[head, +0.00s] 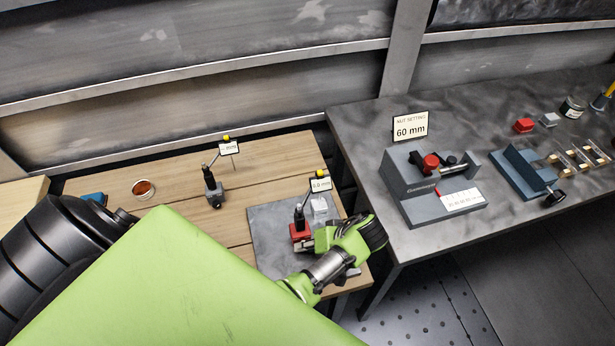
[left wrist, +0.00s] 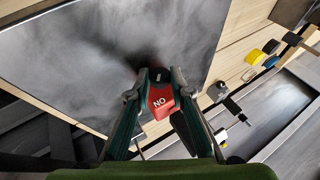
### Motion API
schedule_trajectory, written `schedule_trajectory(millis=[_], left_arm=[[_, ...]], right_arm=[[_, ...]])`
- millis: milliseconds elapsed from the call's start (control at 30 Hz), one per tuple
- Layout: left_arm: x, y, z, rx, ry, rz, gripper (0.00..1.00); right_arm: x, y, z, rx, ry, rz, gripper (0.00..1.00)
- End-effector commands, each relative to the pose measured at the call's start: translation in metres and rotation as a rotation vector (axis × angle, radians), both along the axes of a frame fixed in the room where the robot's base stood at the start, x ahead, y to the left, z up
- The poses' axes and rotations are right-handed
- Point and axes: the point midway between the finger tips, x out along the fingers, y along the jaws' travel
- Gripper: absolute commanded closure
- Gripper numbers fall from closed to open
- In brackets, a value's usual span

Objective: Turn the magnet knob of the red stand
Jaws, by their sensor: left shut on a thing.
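The red stand (head: 300,232) has a small red base with a dark upright post and a tag reading about 5.0 mm. It stands on a grey plate (head: 268,228) on the wooden table. My left gripper (head: 305,245) is at the front of the red base, with its fingers shut low against it. In the left wrist view the red base (left wrist: 160,101), marked "NO", shows between the two fingers (left wrist: 160,88). The magnet knob is hidden by the fingers, and its turn cannot be seen. My right gripper is not in view.
A metal bench (head: 370,140) at right bears a vise-like fixture (head: 405,178) and a blue fixture (head: 522,175).

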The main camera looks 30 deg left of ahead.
Motion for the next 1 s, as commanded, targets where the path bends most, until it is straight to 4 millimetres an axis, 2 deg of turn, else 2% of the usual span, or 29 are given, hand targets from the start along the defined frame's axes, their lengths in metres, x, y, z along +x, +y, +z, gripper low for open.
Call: schedule_trajectory(millis=[33, 67, 100, 133, 533, 1000], left_arm=[[0.001, 0.000, 0.000, 0.000, -0.002, 0.000, 1.00], [0.001, 0.000, 0.000, 0.000, -0.002, 0.000, 0.77], [0.001, 0.000, 0.000, 0.000, -0.002, 0.000, 0.67], [0.001, 0.000, 0.000, -0.001, -0.002, 0.000, 0.63], [0.001, -0.005, 0.005, -0.003, -0.002, -0.001, 0.63], [0.006, -0.044, 0.059, -0.005, -0.005, -0.001, 0.63]], right_arm=[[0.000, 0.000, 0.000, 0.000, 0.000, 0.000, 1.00], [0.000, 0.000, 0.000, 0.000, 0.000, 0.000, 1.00], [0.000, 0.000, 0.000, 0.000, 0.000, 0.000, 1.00], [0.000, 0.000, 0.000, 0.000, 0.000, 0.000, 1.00], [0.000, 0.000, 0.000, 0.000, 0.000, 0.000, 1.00], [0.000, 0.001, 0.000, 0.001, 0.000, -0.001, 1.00]])
